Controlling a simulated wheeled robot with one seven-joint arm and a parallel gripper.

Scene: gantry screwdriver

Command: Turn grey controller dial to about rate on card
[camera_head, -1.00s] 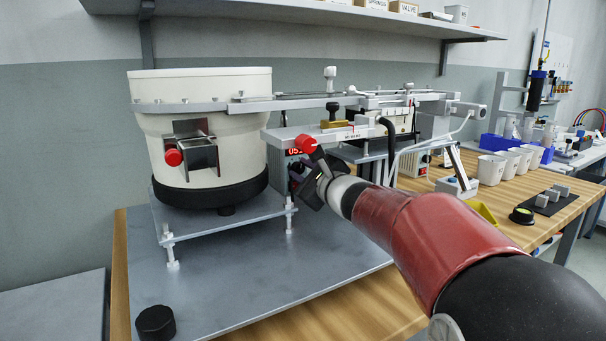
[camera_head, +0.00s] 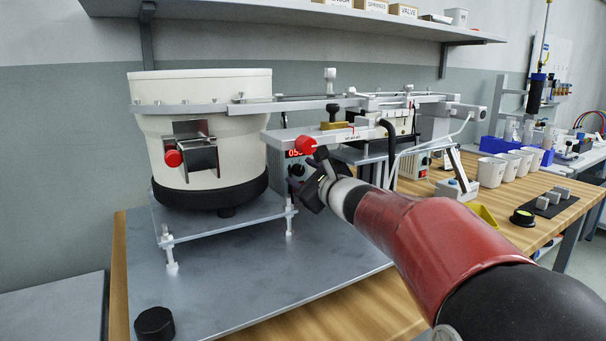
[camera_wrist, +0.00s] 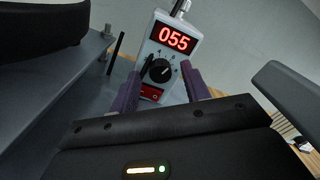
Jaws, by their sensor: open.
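The grey controller (camera_wrist: 150,50) stands ahead of my gripper in the wrist view. Its red display (camera_wrist: 174,39) reads 055. Its black dial (camera_wrist: 160,70) with a white pointer mark sits below the display, and a red switch (camera_wrist: 150,93) is under that. My gripper (camera_wrist: 160,88) is open, with one purple finger on each side of the dial's lower area; I cannot tell whether either touches it. In the head view the controller (camera_head: 294,170) is partly hidden behind my gripper (camera_head: 306,185). I cannot make out the card with the rate.
A white bowl feeder (camera_head: 210,110) stands left of the controller on a grey plate (camera_head: 240,290). A metal rail with a red knob (camera_head: 306,145) juts out just above my gripper. White cups (camera_head: 492,170) and a yellow bin (camera_head: 483,215) are at right.

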